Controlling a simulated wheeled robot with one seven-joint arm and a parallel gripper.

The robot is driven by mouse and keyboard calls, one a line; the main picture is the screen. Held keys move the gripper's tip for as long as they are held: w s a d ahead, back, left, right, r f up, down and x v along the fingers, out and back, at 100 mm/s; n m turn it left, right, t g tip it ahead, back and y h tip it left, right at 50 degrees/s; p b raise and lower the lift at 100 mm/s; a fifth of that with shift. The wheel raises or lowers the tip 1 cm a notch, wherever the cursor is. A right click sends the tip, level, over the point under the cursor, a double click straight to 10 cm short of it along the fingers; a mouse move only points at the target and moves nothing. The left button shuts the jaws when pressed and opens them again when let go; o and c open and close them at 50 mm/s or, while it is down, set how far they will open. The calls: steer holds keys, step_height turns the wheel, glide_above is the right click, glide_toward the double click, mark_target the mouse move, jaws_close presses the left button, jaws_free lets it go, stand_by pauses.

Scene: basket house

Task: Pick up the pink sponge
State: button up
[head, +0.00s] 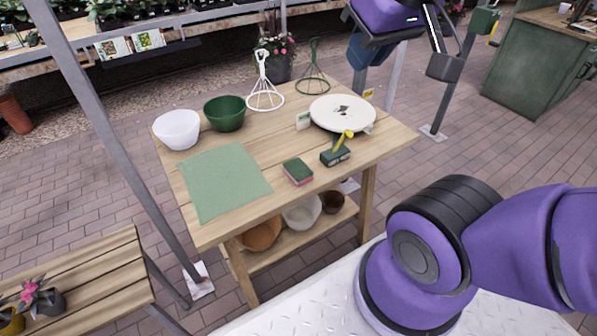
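The pink sponge (297,173) lies on the wooden table (240,209) near its front edge, with a dark green top and a pink lower layer. It sits between the green mat (220,182) and a dark green brush with a yellow handle (336,156). My gripper (406,63) is partly in view at the top, cut off by the picture edge. Its two grey fingers are spread apart, with nothing seen between them. It is up and to the right of the sponge in the picture, well apart from it.
A white bowl (177,130), a green bowl (224,114), a white wire stand (264,96), a green wire stand (313,76) and a round cream turntable (342,114) stand on the table. Pots sit on its lower shelf. A metal post (110,135) rises at left. The table's front right is clear.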

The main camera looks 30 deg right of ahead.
steer(key=o, duration=0.3)
steer(key=shift+w, duration=0.3)
steer(key=o, duration=1.2)
steer(key=shift+g+h, duration=0.3)
steer(key=shift+g, duration=0.1)
steer(key=w+f, duration=0.1)
steer(key=w, duration=0.1)
steer(key=w+d+f, duration=0.1)
steer(key=w, duration=0.2)
steer(key=w+f, duration=0.1)
steer(key=w, duration=0.1)
steer(key=shift+w+d, duration=0.15)
steer(key=shift+c, duration=0.2)
steer(key=g, duration=0.3)
glide_above(298, 168)
steer(key=s, duration=0.1)
step_height(298, 168, down, 35)
steer(key=shift+w+f, duration=0.2)
steer(key=shift+f, duration=1.6)
steer(key=shift+w+f, duration=0.15)
steer(key=shift+f, duration=1.65)
steer(key=shift+w+f, duration=0.2)
steer(key=shift+f, duration=1.6)
